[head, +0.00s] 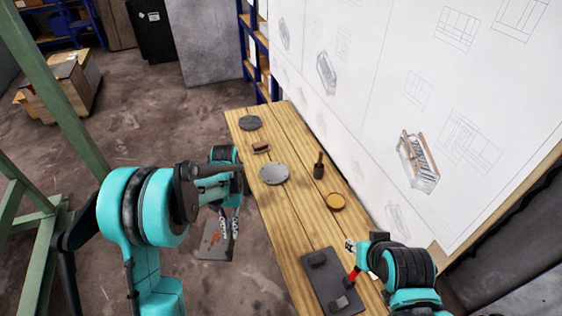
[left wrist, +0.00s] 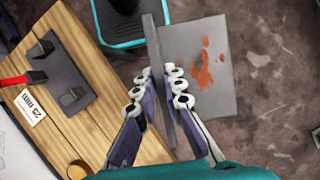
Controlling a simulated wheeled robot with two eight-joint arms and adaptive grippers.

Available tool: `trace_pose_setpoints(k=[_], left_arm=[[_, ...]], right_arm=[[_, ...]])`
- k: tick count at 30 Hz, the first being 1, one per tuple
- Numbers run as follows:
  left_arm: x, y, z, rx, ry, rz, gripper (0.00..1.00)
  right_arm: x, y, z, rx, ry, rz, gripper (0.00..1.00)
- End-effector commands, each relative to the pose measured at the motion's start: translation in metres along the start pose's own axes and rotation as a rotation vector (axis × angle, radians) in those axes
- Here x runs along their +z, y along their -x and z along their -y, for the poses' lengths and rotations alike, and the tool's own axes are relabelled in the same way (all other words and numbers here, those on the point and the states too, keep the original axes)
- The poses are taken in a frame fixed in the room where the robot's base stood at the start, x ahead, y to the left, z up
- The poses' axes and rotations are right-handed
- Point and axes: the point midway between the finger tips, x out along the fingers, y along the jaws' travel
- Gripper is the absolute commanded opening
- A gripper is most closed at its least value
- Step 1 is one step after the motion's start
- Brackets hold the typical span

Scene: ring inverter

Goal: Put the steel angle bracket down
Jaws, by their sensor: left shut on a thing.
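The steel angle bracket (head: 213,246) is a grey plate with rusty red patches. My left gripper (head: 230,222) is shut on it and holds it off the left side of the wooden table, above the floor. In the left wrist view the bracket (left wrist: 222,85) shows its broad face to the right and a narrow upright flange between the two fingers of the left gripper (left wrist: 161,85). My right arm comes in at the lower right of the head view, over the table's right side; its finger state is not clear.
On the wooden table (head: 290,225) lie a dark disc (head: 250,122), a brush (head: 261,148), a grey disc (head: 273,174), a dark upright tool (head: 319,168) and an orange round dish (head: 335,201). A dark plate with blocks (head: 325,280) and a red-handled tool (head: 353,275) are nearer.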

Motion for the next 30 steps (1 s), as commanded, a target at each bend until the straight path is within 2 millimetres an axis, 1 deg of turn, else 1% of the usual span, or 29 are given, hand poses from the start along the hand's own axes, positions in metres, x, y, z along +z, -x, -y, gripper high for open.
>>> trace_pose_setpoints(k=[1, 4, 6, 8, 11, 14, 20, 30], left_arm=[[-0.002, -0.006, 0.0, -0.001, 0.001, 0.003, 0.0], [-0.006, -0.016, 0.0, -0.001, 0.001, 0.003, 0.0], [-0.009, -0.022, 0.0, -0.001, 0.002, 0.003, 0.0], [-0.013, -0.029, 0.0, 0.002, 0.008, 0.002, 0.0], [-0.023, -0.038, -0.004, 0.016, 0.041, 0.002, 0.0], [-0.038, -0.046, -0.011, 0.046, 0.114, 0.002, 0.0], [-0.076, -0.046, -0.037, 0.151, 0.37, 0.003, 0.0], [-0.137, -0.03, -0.095, 0.36, 0.881, 0.006, 0.0]], right_arm=[[0.005, -0.006, 0.0, 0.0, 0.0, 0.0, 0.34], [0.01, -0.014, 0.0, 0.0, 0.0, 0.0, 0.34], [0.014, -0.02, 0.0, 0.0, 0.0, 0.0, 0.4], [0.019, -0.026, 0.0, 0.0, 0.0, 0.0, 0.4], [0.025, -0.035, 0.0, 0.0, 0.0, 0.0, 0.4], [0.031, -0.043, 0.0, 0.0, 0.0, 0.0, 0.4], [0.034, -0.048, 0.0, 0.0, 0.0, 0.0, 0.4], [0.033, -0.047, 0.0, 0.0, 0.0, 0.0, 0.4]])
